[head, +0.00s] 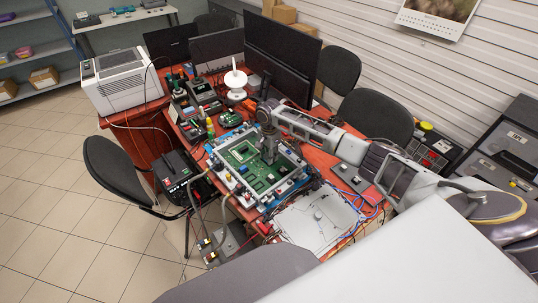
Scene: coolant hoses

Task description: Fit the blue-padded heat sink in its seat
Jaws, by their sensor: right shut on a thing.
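A green circuit board (246,168) lies in a blue and white frame (229,181) on the red table. A light rectangular area (241,152) and several dark components show on the board. I cannot make out the blue-padded heat sink or its seat clearly. My left gripper is out of view.
A white panel (309,219) and blue and red cables lie in front. Tools, a white dish-shaped item (235,79) and monitors (283,58) stand behind. A white printer-like box (123,80) is at the left.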

